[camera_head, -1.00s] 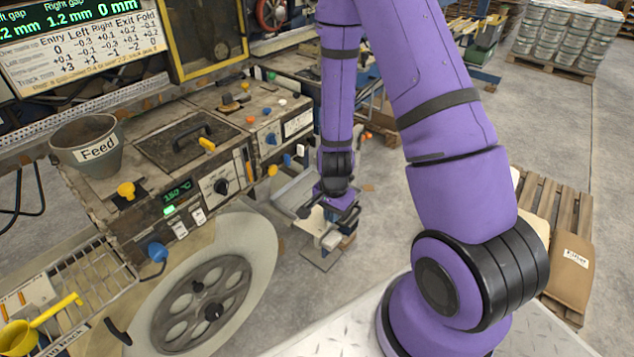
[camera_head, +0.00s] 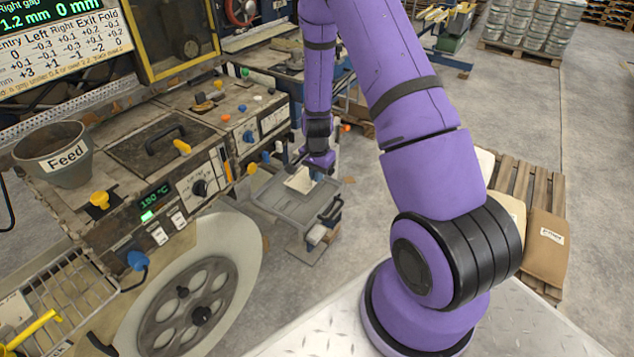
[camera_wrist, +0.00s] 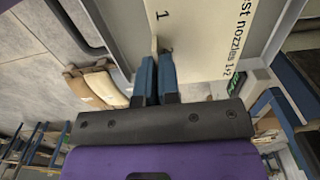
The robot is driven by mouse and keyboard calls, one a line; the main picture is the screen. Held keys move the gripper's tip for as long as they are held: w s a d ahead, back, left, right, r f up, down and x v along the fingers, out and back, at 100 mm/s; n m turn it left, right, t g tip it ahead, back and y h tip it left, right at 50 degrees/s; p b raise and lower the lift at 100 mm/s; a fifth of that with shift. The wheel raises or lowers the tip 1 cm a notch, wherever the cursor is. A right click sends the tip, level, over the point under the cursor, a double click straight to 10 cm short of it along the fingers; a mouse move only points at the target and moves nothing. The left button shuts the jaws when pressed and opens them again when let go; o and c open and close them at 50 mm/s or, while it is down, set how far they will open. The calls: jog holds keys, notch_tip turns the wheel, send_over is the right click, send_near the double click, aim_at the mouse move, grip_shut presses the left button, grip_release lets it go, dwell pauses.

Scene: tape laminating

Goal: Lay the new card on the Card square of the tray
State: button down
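A cream card (camera_wrist: 205,35) with printed text ending "nozzles 1-2" and a "1" lies in front of my fingertips in the wrist view. In the head view it is a small pale sheet (camera_head: 300,181) over the back part of the grey tray (camera_head: 283,203). My gripper (camera_wrist: 160,52) has its two blue fingers almost together, with a small beige tab at their tips that appears to belong to the card. In the head view my gripper (camera_head: 318,163) is over the tray's back edge. I cannot tell if the card touches the tray; the Card square's marking is not readable.
The machine with the Feed cup (camera_head: 58,153) and a large pale wheel (camera_head: 195,290) stands left of the tray. A black handle (camera_head: 331,208) is at the tray's right side. A pallet with sacks (camera_head: 545,250) is at the right. Grey floor is open between.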

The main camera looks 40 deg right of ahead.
jog(key=shift+w+d, duration=0.1)
jog(key=shift+d, duration=0.05)
jog(key=shift+f, duration=1.75)
jog(key=shift+f, duration=0.1)
jog(key=c, duration=1.3)
grip_release()
jog(key=shift+c, duration=0.2)
